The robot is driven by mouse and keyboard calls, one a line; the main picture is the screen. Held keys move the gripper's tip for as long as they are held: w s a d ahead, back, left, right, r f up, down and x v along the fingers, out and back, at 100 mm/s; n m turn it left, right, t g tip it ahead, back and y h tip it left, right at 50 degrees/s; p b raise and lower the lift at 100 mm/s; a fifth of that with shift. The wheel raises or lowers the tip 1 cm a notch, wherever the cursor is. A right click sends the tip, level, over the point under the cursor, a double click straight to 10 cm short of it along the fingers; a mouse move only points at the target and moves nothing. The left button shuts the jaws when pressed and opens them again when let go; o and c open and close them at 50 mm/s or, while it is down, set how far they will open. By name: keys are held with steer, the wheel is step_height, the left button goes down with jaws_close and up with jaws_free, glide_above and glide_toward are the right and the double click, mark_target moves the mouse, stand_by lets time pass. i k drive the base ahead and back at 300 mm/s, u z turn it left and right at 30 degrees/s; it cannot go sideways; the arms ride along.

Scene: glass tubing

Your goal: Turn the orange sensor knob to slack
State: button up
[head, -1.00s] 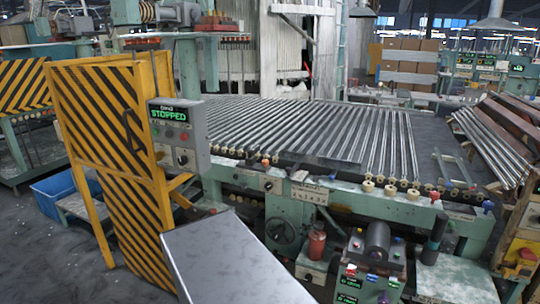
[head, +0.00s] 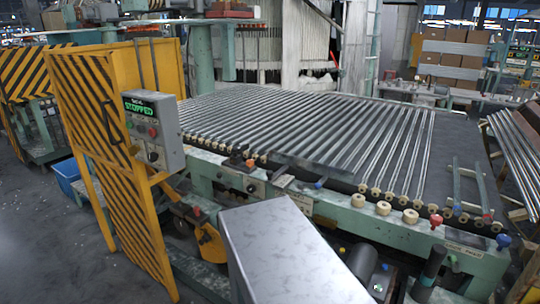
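Small orange-red knobs show along the front edge of the roller machine (head: 330,215) in the head view. One orange-red knob (head: 249,163) sits at the left part of that edge, near a small grey switch box. A redder knob (head: 435,220) stands farther right on the same edge. I cannot tell from this view which one is the sensor knob, and no label or slack mark is readable. My gripper is not in view.
A yellow and black striped guard door (head: 105,150) stands at left, with a grey control box (head: 153,130) reading STOPPED. A blue bin (head: 67,178) is behind it. A grey metal block fills the bottom middle and hides part of the machine front. Floor at lower left is clear.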

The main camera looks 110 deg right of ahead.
mark_target(249, 163)
steer(key=u, duration=0.25)
steer(key=k, duration=0.4)
steer(key=z, duration=1.65)
steer(key=i, duration=1)
steer(key=z, duration=0.1)
steer(key=k, duration=0.4)
steer(key=z, duration=0.05)
